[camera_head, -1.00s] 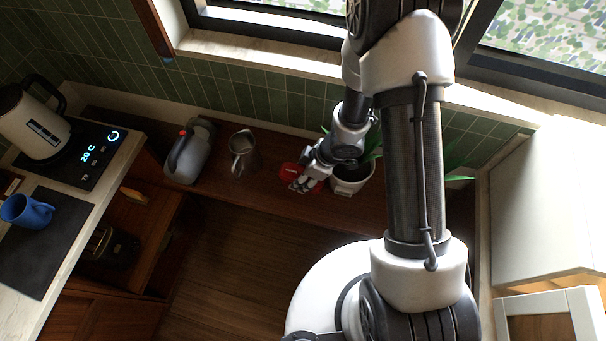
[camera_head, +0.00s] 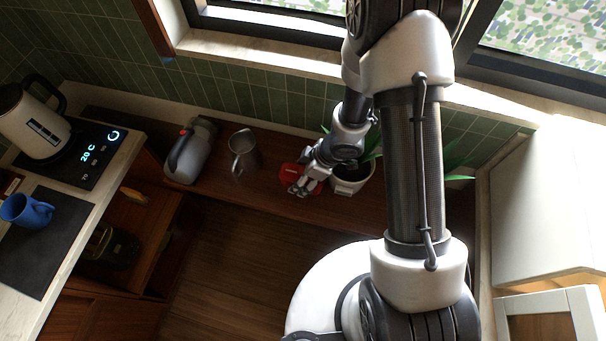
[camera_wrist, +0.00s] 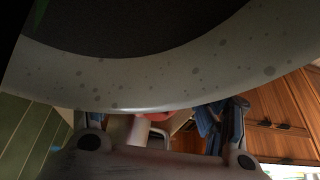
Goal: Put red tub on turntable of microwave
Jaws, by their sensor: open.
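The red tub (camera_head: 288,171) stands on the brown wooden bench by the tiled wall, just left of the potted plant. My gripper (camera_head: 303,187) is over or beside it and covers part of it in the head view. In the wrist view my open gripper (camera_wrist: 160,112) has its two fingers spread wide. A bit of red, likely the tub (camera_wrist: 154,117), shows between them, mostly hidden by the gripper body. I cannot tell whether the fingers touch the tub. No microwave or turntable can be made out in either view.
The plant pot (camera_head: 351,182) is close to my gripper; its speckled rim (camera_wrist: 110,85) fills the upper wrist view. The counter (camera_head: 100,208) holds a kettle (camera_head: 32,125) and blue mug (camera_head: 27,211).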

